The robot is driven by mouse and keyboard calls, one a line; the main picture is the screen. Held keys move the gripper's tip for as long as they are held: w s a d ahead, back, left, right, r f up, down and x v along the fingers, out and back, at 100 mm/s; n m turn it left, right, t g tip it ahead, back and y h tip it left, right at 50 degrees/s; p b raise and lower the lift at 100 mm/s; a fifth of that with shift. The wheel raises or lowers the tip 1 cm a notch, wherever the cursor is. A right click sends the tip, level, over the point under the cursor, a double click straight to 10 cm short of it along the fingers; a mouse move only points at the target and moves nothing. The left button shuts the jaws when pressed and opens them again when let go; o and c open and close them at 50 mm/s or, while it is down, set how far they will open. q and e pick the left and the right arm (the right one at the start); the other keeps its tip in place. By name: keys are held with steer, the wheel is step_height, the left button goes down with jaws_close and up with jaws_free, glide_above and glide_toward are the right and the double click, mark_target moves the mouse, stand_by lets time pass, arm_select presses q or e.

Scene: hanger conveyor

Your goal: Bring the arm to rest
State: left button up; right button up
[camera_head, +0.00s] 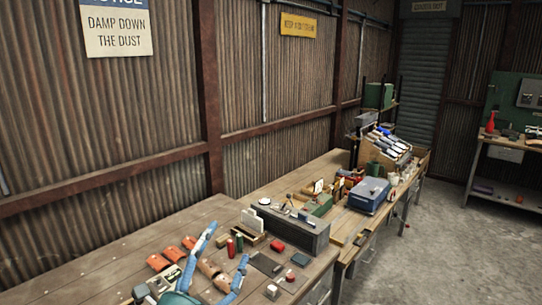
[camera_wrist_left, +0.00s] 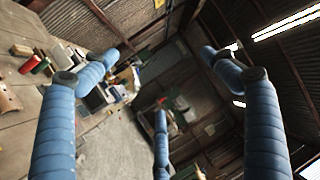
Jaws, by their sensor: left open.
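My left gripper (camera_head: 228,243) shows at the bottom of the head view, over the near end of the wooden workbench (camera_head: 85,262). Its blue segmented fingers are spread apart. In the left wrist view, three blue fingers of the left gripper (camera_wrist_left: 158,75) stand wide apart with nothing held between them. Beyond them lie the bench, the floor and the tilted far side of the room. My right gripper is in neither view.
Orange rolls (camera_head: 173,254), a red can (camera_head: 231,247) and a grey box (camera_head: 289,231) crowd the bench around the gripper. A blue box (camera_head: 368,194) stands farther along. A corrugated wall (camera_head: 100,110) runs behind. The concrete floor (camera_head: 450,245) at right is clear.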

arm_select(q)
steer(key=s+a+f+n+g+y, duration=0.2)
steer(key=s+a+f+n+g, duration=0.1)
steer(key=f+n, duration=0.3)
steer(key=s+a+f+n+g+y, duration=0.2)
steer(key=s+a+f+n+y, duration=0.15)
steer(key=f, duration=0.55)
steer(key=s+a+f+n+g+y, duration=0.2)
steer(key=s+a+f+n+g, duration=0.15)
steer(key=f, duration=0.35)
steer(key=s+d+f+n+g+h, duration=0.1)
steer(key=s+f+n+g, duration=0.25)
steer(key=s+f, duration=0.45)
steer(key=s+f+n+g+h, duration=0.1)
steer(key=s+f+n+g, duration=0.3)
steer(key=s, duration=0.9)
step_height(320, 180, down, 34)
steer(key=s+f+m+g+b, duration=0.1)
steer(key=s+m+g+b, duration=0.1)
steer(key=b, duration=0.6)
steer(key=s+a+f+b, duration=0.1)
steer(key=s+f+b, duration=0.2)
steer(key=s+f, duration=0.5)
steer(key=s+a+f+g+b, duration=0.1)
steer(key=s+a+f+b, duration=0.1)
steer(key=s+f, duration=0.6)
step_height(320, 180, down, 5)
steer(key=shift+s+f+y+b, duration=0.1)
steer(key=shift+s+y+b, duration=0.25)
steer(key=shift+b, duration=0.25)
